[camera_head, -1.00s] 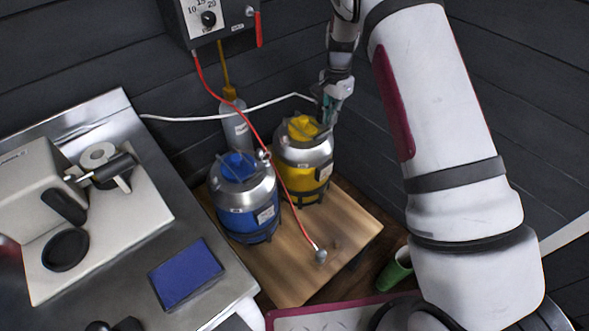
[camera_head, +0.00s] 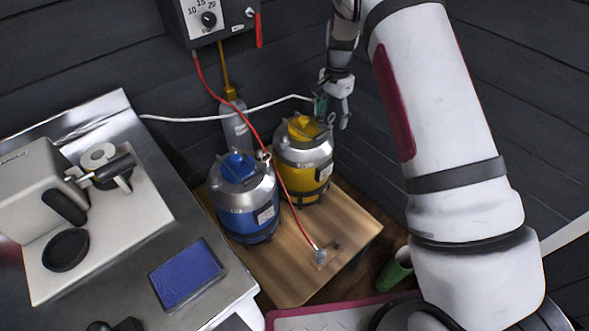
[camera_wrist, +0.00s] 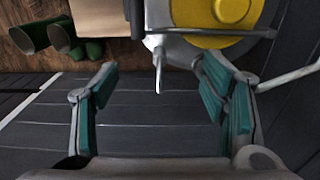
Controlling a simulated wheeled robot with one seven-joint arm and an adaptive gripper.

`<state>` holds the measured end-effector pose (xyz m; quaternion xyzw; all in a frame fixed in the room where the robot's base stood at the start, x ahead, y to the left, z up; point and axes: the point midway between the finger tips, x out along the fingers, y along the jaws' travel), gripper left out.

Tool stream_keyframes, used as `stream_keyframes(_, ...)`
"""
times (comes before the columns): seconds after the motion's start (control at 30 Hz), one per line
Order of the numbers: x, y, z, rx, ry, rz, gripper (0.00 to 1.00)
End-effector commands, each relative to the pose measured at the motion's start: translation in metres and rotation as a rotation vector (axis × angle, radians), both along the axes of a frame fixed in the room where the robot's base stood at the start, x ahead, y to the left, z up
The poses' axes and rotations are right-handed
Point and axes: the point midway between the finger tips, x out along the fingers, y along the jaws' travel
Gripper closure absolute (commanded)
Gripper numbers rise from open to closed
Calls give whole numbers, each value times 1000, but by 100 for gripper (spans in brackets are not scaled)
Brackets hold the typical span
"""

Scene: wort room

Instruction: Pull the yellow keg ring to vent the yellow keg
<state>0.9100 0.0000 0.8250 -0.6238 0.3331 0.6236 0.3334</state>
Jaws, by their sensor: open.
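The yellow keg (camera_head: 303,160) stands upright at the back of the wooden board, with a silver top and a yellow cap. A small ring (camera_head: 331,118) shows at the right side of its top, close to my gripper (camera_head: 333,112). In the wrist view the yellow keg (camera_wrist: 235,45) fills the upper right, and a thin light-coloured ring or tab (camera_wrist: 158,72) sticks out from its rim, seen edge-on. My gripper (camera_wrist: 162,100) is open and empty there, its teal pads wide apart, with the tab between them and toward the far side.
The blue keg (camera_head: 244,200) stands left of the yellow one on the wooden board (camera_head: 350,235). A red hose (camera_head: 240,125) crosses in front of the kegs. A grey bottle (camera_head: 237,130) and a white hose (camera_head: 190,118) are behind. Dark plank walls are close by. Green boots (camera_wrist: 45,35) stand on the floor.

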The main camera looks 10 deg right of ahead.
Motion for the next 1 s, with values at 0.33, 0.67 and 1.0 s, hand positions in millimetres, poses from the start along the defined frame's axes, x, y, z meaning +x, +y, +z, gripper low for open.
stream_keyframes(0.33, 0, 0, 26, 1, -1, -1, 33)
stream_keyframes(0.67, 0, 0, 50, 0, 0, 0, 33)
stream_keyframes(1.0, 0, 0, 54, -1, 1, 0, 33)
